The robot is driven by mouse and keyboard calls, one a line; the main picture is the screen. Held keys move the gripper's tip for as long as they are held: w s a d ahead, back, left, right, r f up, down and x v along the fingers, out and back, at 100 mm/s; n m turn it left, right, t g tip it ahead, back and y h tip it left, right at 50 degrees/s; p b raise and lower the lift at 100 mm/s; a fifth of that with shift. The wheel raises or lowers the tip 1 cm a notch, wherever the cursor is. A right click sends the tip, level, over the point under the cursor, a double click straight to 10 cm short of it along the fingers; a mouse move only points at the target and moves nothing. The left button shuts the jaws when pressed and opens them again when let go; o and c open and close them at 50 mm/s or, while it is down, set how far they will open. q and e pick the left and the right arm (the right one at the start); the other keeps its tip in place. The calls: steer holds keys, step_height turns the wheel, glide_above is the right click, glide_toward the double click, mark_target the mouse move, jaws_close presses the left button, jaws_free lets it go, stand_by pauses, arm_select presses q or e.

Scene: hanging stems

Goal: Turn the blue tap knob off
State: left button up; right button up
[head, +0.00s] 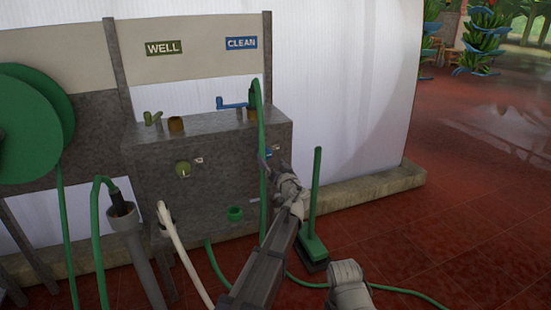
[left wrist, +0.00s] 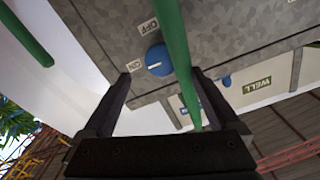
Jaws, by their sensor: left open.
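The blue tap knob (head: 268,153) sits on the front right of the grey tank, mostly hidden by my left gripper (head: 266,160) in the head view. In the left wrist view the round blue knob (left wrist: 158,60) lies ahead, between the tips of my open left gripper (left wrist: 159,76). No contact is visible. An OFF label (left wrist: 149,27) and an ON label (left wrist: 133,66) sit beside the knob. Which label the knob points to cannot be told.
A green hose (left wrist: 175,40) hangs close beside the knob and runs between my left fingers. The grey tank (head: 215,190) also carries a yellow-green knob (head: 183,169). A green broom (head: 314,200) stands right of my left arm. Red floor (head: 450,220) is open at right.

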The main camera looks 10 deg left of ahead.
mark_target(266, 155)
arm_select(q)
steer(key=x, duration=0.8)
steer(key=shift+s, duration=0.1)
steer(key=shift+a, duration=0.1)
steer(key=shift+c, duration=0.3)
steer(key=c, duration=1.3)
